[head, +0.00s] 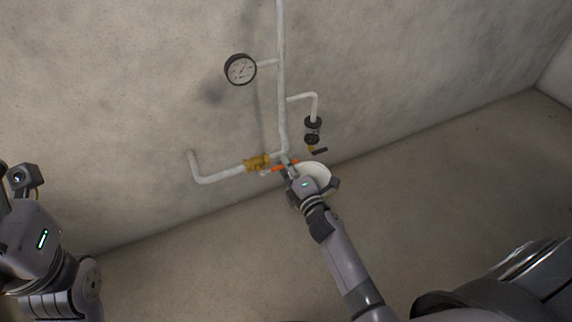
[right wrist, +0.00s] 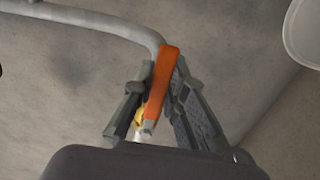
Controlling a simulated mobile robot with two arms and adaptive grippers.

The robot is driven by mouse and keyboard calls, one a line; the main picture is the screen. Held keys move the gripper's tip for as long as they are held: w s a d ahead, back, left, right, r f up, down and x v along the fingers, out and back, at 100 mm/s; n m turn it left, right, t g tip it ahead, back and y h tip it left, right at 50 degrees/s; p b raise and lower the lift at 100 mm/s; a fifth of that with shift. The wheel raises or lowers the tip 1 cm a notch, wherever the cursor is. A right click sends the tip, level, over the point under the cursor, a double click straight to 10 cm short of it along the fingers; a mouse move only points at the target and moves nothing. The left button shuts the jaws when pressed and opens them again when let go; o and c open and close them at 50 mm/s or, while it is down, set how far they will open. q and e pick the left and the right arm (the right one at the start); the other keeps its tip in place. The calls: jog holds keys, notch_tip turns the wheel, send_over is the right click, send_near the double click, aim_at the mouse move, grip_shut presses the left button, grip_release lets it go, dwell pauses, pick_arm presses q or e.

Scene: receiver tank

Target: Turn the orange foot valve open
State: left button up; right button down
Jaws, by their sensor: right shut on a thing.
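The orange foot valve handle (right wrist: 162,85) lies between the two fingers of my right gripper (right wrist: 160,100) in the right wrist view. The gripper is shut on it. Some brass of the valve (right wrist: 139,117) shows behind the handle. In the head view a little orange of the handle (head: 279,168) shows beside my right gripper (head: 289,168), low on the pipework; the rest is hidden by the gripper. My left arm is at the left edge of the head view, and its fingers are not visible.
A white pipe (head: 282,80) runs down the concrete wall with a round gauge (head: 241,69). A brass fitting (head: 257,162) sits on the left branch. A dark device with a small black lever (head: 313,127) hangs at right. A white bowl-like thing (head: 316,172) is beside my right gripper.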

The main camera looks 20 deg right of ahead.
jog(key=c, duration=1.6)
grip_release()
jog(key=s, duration=1.2)
jog(key=shift+d, duration=0.2)
